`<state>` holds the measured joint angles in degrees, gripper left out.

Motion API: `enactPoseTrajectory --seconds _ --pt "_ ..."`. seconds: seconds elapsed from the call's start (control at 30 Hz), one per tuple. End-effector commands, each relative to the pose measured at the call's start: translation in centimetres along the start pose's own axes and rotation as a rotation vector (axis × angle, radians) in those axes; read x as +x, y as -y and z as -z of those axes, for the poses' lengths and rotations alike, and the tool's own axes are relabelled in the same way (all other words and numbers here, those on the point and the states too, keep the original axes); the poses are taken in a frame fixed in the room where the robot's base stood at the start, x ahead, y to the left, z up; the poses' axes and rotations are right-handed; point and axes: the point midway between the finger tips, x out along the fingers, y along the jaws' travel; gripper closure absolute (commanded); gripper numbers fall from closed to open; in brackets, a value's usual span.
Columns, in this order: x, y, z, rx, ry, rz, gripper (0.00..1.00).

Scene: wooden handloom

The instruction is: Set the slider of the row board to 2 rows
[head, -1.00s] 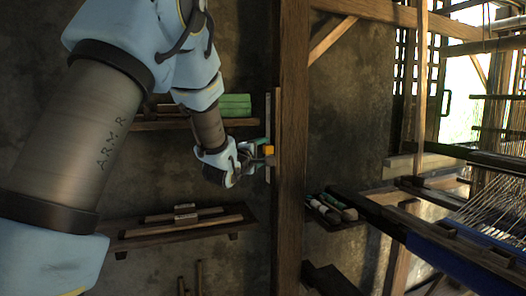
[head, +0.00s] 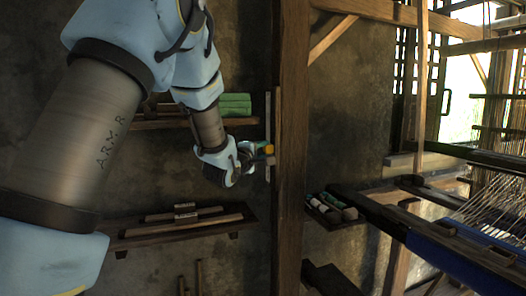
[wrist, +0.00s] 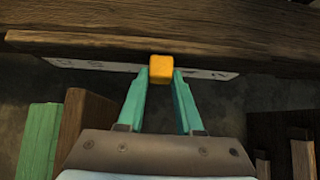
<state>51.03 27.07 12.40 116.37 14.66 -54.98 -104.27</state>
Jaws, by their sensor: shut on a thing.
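The row board is a narrow pale strip (head: 268,105) running upright along the left side of the wooden post in the head view. It also shows in the wrist view (wrist: 215,74), with faint marks I cannot read. The slider is a small orange-yellow block (wrist: 161,68) on the board. In the head view the slider (head: 267,149) sits beside the post. My gripper (wrist: 160,78) is shut on the slider, a green finger on each side. In the head view my gripper (head: 257,149) reaches the board from the left. The row number at the slider cannot be read.
A wooden post (head: 291,200) stands right of the board. An upper shelf holds green bundles (head: 235,104), and a lower shelf (head: 150,239) holds wooden pieces. A tray of spools (head: 330,208) and the loom (head: 480,195) are at the right.

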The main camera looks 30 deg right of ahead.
Motion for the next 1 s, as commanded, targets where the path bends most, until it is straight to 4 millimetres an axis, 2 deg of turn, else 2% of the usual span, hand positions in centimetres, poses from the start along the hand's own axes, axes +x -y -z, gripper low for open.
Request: enactPoseTrajectory --seconds 0.7,0.83,1.0 --pt "0.0 0.1 0.0 0.0 0.0 0.0 1.0" --pt "0.0 1.6 0.0 -0.001 0.0 0.001 1.0" --pt "0.0 4.8 0.1 -0.001 -0.001 0.001 1.0"
